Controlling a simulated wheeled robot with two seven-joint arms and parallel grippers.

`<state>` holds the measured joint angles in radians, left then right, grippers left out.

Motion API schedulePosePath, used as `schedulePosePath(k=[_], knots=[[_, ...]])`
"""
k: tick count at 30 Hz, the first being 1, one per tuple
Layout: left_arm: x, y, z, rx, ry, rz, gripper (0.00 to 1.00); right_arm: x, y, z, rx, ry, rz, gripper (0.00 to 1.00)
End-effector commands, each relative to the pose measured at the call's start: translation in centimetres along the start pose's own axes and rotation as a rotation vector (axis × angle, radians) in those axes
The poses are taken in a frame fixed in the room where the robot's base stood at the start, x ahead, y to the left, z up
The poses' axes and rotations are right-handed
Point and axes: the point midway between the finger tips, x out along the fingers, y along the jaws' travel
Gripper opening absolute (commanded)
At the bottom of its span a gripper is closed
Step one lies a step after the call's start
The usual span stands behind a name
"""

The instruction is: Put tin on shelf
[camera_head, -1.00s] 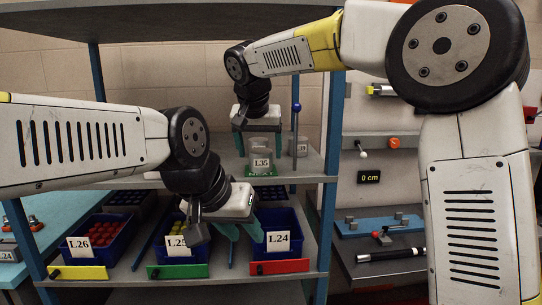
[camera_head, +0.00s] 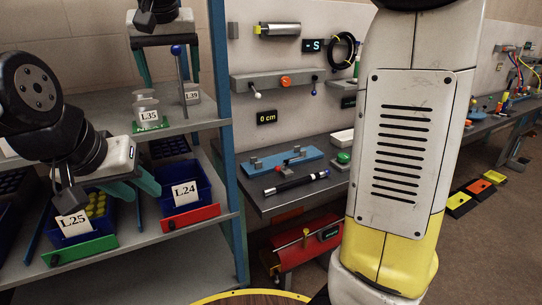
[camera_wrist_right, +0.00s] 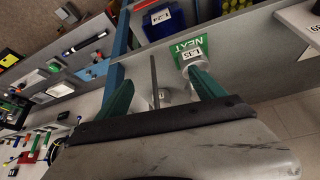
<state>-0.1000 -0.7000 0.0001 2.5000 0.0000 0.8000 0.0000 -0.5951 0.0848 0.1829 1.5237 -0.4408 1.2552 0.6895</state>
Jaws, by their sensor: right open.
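A grey tin labelled L35 (camera_head: 148,116) stands upright on a green card (camera_head: 150,127) on the upper shelf (camera_head: 185,127); it also shows in the right wrist view (camera_wrist_right: 193,57). A second tin, L39 (camera_head: 193,93), stands behind it, partly hidden by a post with a blue knob (camera_head: 177,50). My right gripper (camera_head: 168,80) is open and empty, above and clear of the L35 tin. In its wrist view, the fingers are apart with nothing held. My left gripper (camera_head: 137,188) is lower, in front of the blue bins; its finger gap is unclear.
Blue bins L25 (camera_head: 75,238) and L24 (camera_head: 193,212) stand on the lower shelf. A blue upright (camera_head: 218,60) bounds the shelf on the right. My right arm covers the centre right.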

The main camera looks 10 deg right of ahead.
Motion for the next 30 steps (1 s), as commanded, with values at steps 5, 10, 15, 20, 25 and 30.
schedulePosePath(k=[5,10,15,20,25,30], knots=[[0.0,0.0,0.0,0.0,0.0,0.0,0.36,0.6,10.6,7.1,0.01,-0.016,-0.035,0.79],[0.0,0.0,0.0,0.0,0.0,0.0,0.36,2.2,16.8,15.6,0.047,0.003,-0.083,0.79],[0.0,0.0,0.0,0.0,0.0,0.0,0.36,3.9,19.3,22.1,0.085,0.039,-0.115,0.79],[0.0,0.0,0.0,0.0,0.0,0.0,0.36,4.8,19.9,24.8,0.101,0.061,-0.127,0.79],[0.0,0.0,0.0,0.0,0.0,0.0,0.36,5.0,19.9,25.1,0.101,0.063,-0.129,0.79],[0.0,0.0,0.0,0.0,0.0,0.0,0.36,5.0,19.9,25.1,0.101,0.062,-0.128,0.79]])
